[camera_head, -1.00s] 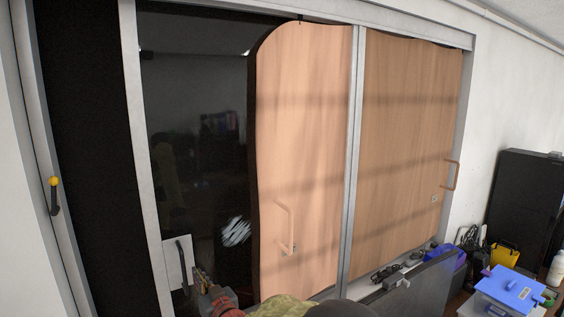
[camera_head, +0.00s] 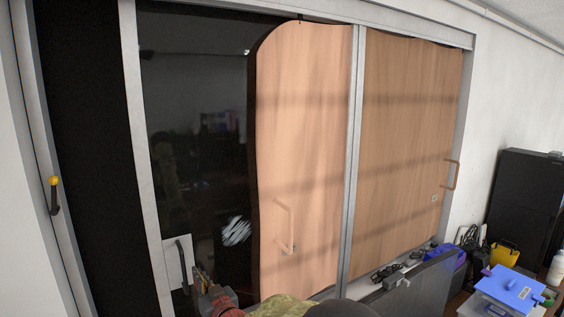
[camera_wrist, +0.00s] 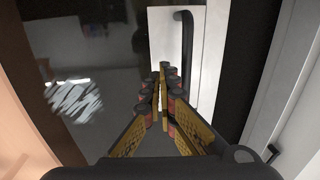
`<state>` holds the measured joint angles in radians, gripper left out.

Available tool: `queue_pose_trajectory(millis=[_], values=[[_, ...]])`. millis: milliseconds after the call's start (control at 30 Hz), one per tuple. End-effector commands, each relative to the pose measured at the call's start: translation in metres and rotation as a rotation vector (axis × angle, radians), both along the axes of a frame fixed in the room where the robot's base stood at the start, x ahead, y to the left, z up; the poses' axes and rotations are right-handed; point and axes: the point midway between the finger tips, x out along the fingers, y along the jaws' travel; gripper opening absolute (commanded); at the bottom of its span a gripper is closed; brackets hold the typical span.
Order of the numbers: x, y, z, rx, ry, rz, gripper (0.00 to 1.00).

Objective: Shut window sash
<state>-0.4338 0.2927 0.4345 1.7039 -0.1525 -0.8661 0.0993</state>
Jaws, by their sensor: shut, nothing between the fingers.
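The window sash (camera_head: 147,150) has a pale upright edge and dark reflective glass to its right. A black gap lies between it and the left jamb, so it stands open. A black bar handle (camera_head: 183,262) on a white plate sits low on the sash, and it also shows in the wrist view (camera_wrist: 187,50). My gripper (camera_head: 199,275) is low in front of the glass, just right of the handle in the head view. In the wrist view my gripper (camera_wrist: 163,75) has its fingers shut and empty, with the handle beside the tips; contact cannot be told.
The left jamb (camera_head: 50,120) carries a black lever with a yellow tip (camera_head: 54,182). Wooden panels (camera_head: 305,150) with handles fill the right side. A dark grey panel (camera_head: 425,290), a blue-lidded box (camera_head: 512,288) and a black cabinet (camera_head: 525,200) stand at lower right.

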Motion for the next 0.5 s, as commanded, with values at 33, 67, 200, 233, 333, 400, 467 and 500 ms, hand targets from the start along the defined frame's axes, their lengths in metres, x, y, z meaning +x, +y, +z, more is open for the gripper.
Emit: queue_pose_trajectory(millis=[33, 67, 200, 233, 333, 400, 467, 500], values=[[0.0, 0.001, 0.0, 0.0, 0.0, 0.0, 0.0], [-0.001, 0.002, 0.0, 0.0, 0.0, 0.0, 0.0], [-0.004, 0.009, -0.001, 0.0, -0.001, 0.001, 0.0], [-0.005, 0.01, -0.001, 0.0, -0.001, 0.002, 0.0], [-0.007, 0.015, -0.001, 0.0, -0.001, 0.001, 0.0], [-0.008, 0.018, -0.001, 0.001, -0.001, 0.0, 0.0], [-0.01, 0.021, -0.001, 0.001, -0.001, 0.001, 0.0], [-0.011, 0.023, -0.001, 0.001, -0.001, 0.002, 0.0]])
